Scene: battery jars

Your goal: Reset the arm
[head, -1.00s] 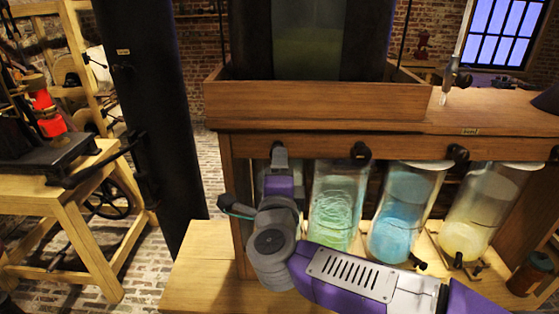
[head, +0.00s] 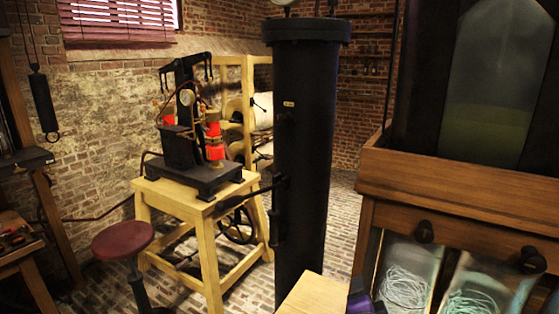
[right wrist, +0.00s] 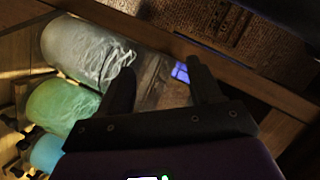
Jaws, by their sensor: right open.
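My right gripper (right wrist: 160,68) shows in the right wrist view with its two dark fingers apart and nothing between them. A clear jar with pale strands (right wrist: 85,50) lies to its left in that picture, with a green jar (right wrist: 60,105) and a blue jar (right wrist: 47,153) below it. The fingers overlap the edge of the clear jar in the picture; I cannot tell whether they touch it. In the head view, only a purple bit of my arm (head: 362,300) shows at the bottom edge. My left gripper is not in view.
A wooden cabinet (head: 470,195) with jars (head: 405,275) under it stands at the right. A tall black column (head: 308,150) stands beside it. A wooden stand (head: 205,215) bearing a black apparatus and a red stool (head: 122,240) are further left. Brick floor lies between.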

